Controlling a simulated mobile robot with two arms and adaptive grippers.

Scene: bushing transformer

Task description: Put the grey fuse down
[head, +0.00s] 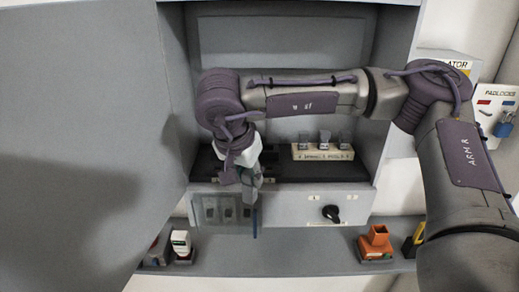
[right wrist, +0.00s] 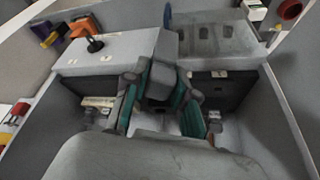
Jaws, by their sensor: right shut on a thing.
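My right gripper (head: 247,178) hangs inside the open grey cabinet, above its lower front panel (head: 285,207). It is shut on a grey block, the grey fuse (right wrist: 164,68), which sits between the two green-padded fingers (right wrist: 160,105) in the right wrist view. A blue piece (head: 254,222) sticks down below the gripper in the head view, and its blue end also shows in the right wrist view (right wrist: 168,13). I cannot tell whether the fuse touches anything beneath it. A pale labelled holder (head: 323,153) with three grey pieces stands to the right. My left gripper is not in view.
The cabinet door (head: 80,130) stands open at left. The panel carries dark windows (head: 227,210) and a black knob (head: 331,213). A padlock board (head: 495,115) hangs right.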

